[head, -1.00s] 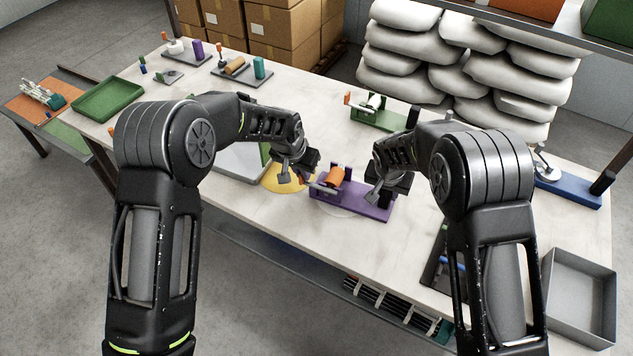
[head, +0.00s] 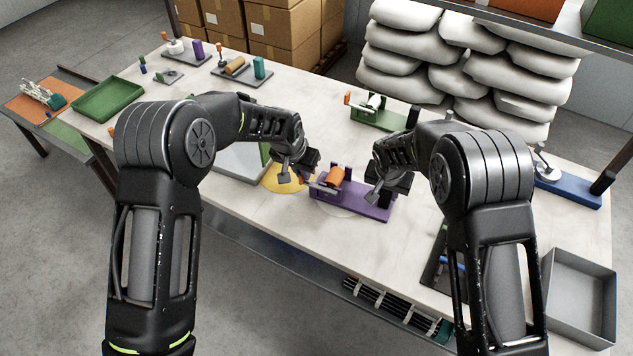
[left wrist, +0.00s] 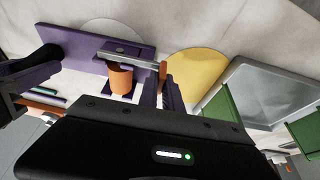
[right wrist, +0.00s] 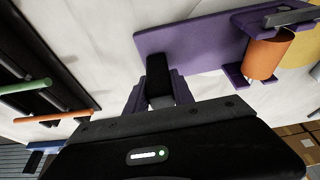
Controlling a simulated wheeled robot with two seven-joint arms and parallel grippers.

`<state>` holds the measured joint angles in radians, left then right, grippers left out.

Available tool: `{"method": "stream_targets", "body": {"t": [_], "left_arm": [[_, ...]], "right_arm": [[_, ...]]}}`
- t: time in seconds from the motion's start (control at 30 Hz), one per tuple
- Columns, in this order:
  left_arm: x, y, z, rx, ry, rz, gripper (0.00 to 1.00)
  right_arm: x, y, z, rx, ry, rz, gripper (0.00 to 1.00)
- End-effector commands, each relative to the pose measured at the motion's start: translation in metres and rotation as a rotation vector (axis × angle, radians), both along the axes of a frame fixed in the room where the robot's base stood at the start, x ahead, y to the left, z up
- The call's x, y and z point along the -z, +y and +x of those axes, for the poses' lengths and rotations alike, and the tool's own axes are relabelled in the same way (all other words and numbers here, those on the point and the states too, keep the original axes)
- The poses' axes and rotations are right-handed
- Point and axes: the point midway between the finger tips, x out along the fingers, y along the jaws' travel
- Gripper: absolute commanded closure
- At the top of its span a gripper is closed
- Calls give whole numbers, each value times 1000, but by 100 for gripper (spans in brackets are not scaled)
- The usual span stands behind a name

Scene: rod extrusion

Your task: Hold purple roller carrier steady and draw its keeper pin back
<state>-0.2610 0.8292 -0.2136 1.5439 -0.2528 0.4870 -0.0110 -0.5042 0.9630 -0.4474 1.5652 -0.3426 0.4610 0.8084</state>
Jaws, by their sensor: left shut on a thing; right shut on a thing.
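The purple roller carrier (head: 350,203) lies on the pale table, with an orange roller (head: 336,177) between its cheeks at the left end. A grey bar (head: 322,188) crosses that end, with the orange end of the keeper pin (left wrist: 163,76) beside it in the left wrist view. My left gripper (left wrist: 161,90) is shut on this pin end, left of the carrier. My right gripper (right wrist: 160,95) is shut on the carrier's black upright grip (right wrist: 158,72) at its right end. The fingers partly hide both grasped parts. The carrier appears flat on the table.
A yellow disc (head: 277,178) and a grey tray (head: 243,163) lie to the left of the carrier. A green roller carrier (head: 375,119) stands behind it. A blue base (head: 568,188) and a grey bin (head: 580,300) are at the right. The front table edge is close.

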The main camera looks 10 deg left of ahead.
Motion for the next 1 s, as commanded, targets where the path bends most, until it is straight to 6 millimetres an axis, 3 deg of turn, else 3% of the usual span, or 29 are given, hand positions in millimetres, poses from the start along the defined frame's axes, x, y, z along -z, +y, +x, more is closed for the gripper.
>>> {"method": "stream_targets", "body": {"t": [1.0], "left_arm": [[0, 30, 9, -3, -2, 2, 100]], "right_arm": [[0, -1, 0, 1, 0, -2, 100]]}}
